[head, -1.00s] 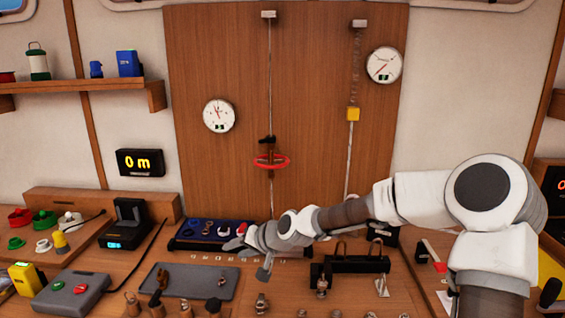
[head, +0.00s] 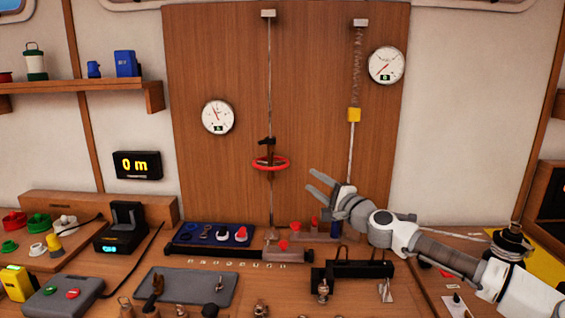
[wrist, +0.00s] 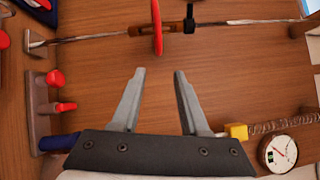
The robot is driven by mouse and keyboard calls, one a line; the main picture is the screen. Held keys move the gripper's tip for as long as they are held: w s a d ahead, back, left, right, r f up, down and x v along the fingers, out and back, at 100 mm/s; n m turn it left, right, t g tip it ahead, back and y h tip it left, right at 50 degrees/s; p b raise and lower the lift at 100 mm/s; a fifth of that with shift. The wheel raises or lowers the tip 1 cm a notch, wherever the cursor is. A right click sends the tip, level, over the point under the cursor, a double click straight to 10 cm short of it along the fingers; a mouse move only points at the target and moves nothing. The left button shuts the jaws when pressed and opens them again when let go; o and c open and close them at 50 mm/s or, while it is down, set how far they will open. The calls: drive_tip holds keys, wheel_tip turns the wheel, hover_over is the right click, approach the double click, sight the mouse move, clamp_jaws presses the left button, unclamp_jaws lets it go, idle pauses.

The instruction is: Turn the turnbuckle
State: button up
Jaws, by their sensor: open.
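The turnbuckle has a red ring-shaped wheel (head: 271,163) with a dark fitting above it, set on a thin vertical line on the wooden panel. In the wrist view the red wheel (wrist: 157,27) shows edge-on at the top, ahead of the fingertips and apart from them. My gripper (head: 319,182) is open and empty, to the right of the wheel and slightly below it in the head view. In the wrist view the two fingers of my gripper (wrist: 160,72) are spread, with only bare panel between them.
A second line with a yellow block (head: 354,115) and a coil hangs at right. Two round gauges (head: 219,117) are on the panel. A blue tray (head: 214,233) and a stand with red knobs (head: 295,243) sit below.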

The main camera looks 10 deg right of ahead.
sight(287, 163)
drive_tip(key=p+x, duration=0.1)
drive_tip(key=x, duration=1.5)
drive_tip(key=shift+w+a, duration=0.15)
drive_tip(key=shift+c, duration=0.2)
clamp_jaws()
